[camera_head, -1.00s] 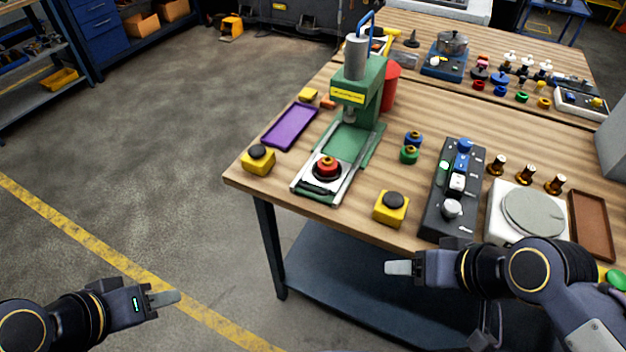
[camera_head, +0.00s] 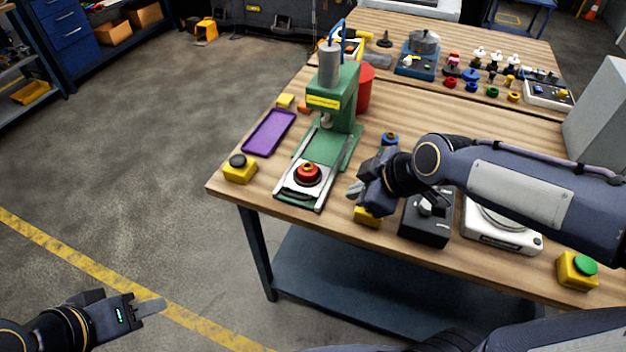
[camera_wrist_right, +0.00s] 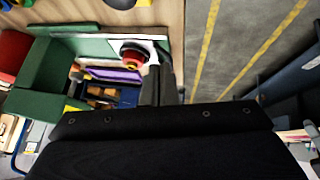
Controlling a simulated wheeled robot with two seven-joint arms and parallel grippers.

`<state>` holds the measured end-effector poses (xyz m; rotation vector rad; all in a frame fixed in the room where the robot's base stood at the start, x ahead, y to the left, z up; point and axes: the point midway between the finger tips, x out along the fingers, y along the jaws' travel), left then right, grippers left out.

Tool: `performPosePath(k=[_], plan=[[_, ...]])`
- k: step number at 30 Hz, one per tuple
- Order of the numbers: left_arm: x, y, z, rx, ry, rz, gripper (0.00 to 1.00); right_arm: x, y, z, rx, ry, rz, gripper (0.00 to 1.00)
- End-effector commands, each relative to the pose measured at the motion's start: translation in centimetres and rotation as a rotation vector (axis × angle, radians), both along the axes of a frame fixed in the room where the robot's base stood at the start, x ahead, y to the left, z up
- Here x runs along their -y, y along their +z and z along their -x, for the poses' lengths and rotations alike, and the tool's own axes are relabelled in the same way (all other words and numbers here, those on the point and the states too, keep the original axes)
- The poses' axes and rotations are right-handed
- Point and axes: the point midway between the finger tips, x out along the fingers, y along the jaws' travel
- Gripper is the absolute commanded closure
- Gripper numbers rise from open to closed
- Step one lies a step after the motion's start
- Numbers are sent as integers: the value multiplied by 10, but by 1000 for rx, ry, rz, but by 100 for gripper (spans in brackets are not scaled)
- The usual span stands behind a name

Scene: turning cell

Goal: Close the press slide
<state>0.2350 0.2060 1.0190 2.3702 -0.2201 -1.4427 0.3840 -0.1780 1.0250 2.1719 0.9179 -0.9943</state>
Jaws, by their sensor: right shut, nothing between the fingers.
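The green press (camera_head: 345,101) stands on the wooden table. Its slide (camera_head: 289,187) is pulled out toward the table's front edge and carries a red and black round part (camera_head: 307,174). My right gripper (camera_head: 354,190) is shut and empty, just right of the slide and apart from it in the head view. In the right wrist view the red and black part (camera_wrist_right: 133,54) shows close by the fingers (camera_wrist_right: 152,84). My left gripper (camera_head: 150,307) is off the table at the lower left, with nothing seen in it; its finger gap cannot be made out.
A yellow button box (camera_head: 239,169) stands left of the slide; another (camera_head: 367,217) is partly hidden below my right gripper. A purple tray (camera_head: 269,133) lies left of the press and a red cup (camera_head: 365,88) behind it. My right arm covers much of the table's right side.

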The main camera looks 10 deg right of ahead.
Motion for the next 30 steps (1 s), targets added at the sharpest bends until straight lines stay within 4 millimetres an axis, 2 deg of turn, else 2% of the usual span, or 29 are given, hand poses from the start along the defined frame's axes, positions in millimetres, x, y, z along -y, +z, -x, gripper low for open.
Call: performPosePath(k=[1,3,7,11,24,30], plan=[[0,6,0,0,0,0,64,-9,0,-16,33,93,55,100],[0,8,0,0,0,0,64,-17,-3,-32,85,199,122,100],[0,10,0,0,0,0,64,-26,-7,-49,138,309,192,100],[0,9,0,0,0,0,64,-31,-15,-56,150,332,207,100],[0,10,0,0,0,0,64,-55,-75,-91,146,328,204,100],[0,10,0,0,0,0,64,-60,-87,-99,149,327,204,100]])
